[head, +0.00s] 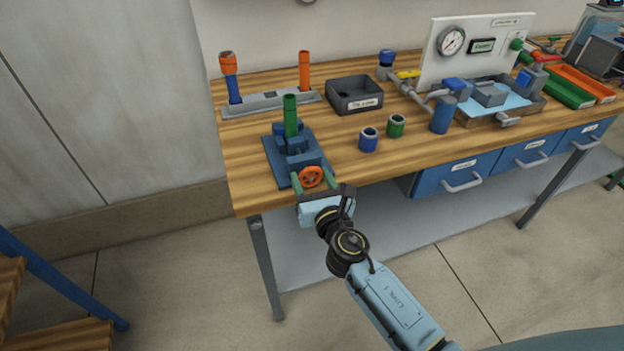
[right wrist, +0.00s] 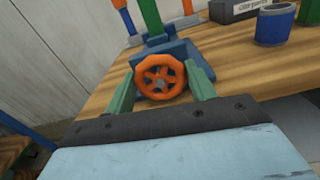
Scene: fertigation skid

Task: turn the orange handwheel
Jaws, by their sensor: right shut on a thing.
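The orange handwheel (head: 312,177) is on the front of a blue vise (head: 300,158) near the bench's front left edge. A green upright tube (head: 290,116) stands in the vise. My right gripper (head: 315,180) reaches in from the front, with one green finger on each side of the wheel, and is shut on its rim. In the right wrist view the spoked handwheel (right wrist: 160,77) shows face-on between the fingers of my right gripper (right wrist: 163,84). My left gripper is not in view.
Blue drawers (head: 458,172) hang under the wooden bench (head: 243,165).

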